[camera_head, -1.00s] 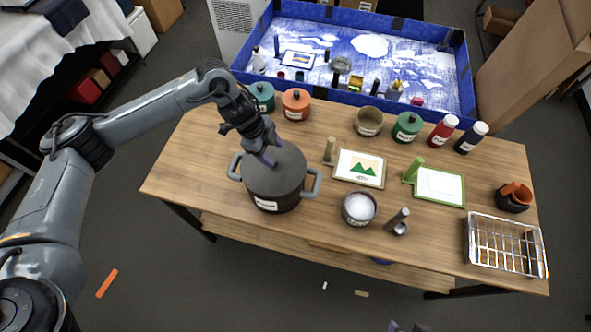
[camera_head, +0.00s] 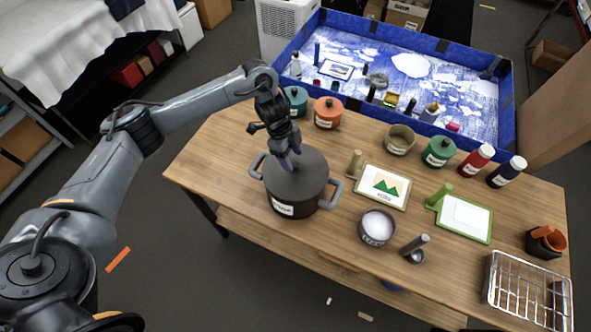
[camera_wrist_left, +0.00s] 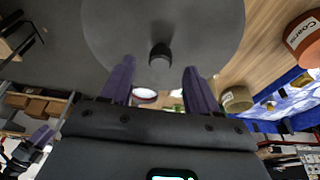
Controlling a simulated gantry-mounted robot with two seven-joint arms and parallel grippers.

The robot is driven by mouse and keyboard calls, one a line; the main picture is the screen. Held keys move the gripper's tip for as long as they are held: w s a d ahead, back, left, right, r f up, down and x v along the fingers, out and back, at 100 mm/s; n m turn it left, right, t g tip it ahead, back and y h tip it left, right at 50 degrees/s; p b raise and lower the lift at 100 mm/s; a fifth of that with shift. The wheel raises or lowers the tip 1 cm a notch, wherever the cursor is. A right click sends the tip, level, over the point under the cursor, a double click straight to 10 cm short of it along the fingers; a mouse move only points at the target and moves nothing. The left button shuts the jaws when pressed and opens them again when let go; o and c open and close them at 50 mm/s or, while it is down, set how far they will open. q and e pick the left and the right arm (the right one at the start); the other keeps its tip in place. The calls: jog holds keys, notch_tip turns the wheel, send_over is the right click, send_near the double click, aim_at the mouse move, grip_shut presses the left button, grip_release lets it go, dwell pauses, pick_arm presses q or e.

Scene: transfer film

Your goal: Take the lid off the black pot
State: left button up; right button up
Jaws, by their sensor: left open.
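The black pot (camera_head: 290,205) stands on the wooden table, with a grey handle on each side and a white label on its front. Its dark lid (camera_head: 312,178) sits on top. In the left wrist view the lid (camera_wrist_left: 110,35) fills the top, with its small black knob (camera_wrist_left: 160,54) near the middle. My left gripper (camera_head: 288,163) is over the lid, pointing down. In the left wrist view its two purple fingers (camera_wrist_left: 158,82) are open and apart, and the knob shows ahead of and between them. The knob is hidden in the head view. My right gripper is not in view.
An orange pot (camera_head: 328,112) and a teal pot (camera_head: 296,100) stand behind the black pot. The table's left end (camera_head: 215,160) is clear.

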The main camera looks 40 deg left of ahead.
aim_at(295, 164)
pick_arm(q)
jog(key=shift+x, duration=1.75)
jog(key=shift+c, duration=0.2)
jog(key=c, duration=1.1)
jog(key=shift+o, duration=0.2)
jog(key=shift+r, duration=0.1)
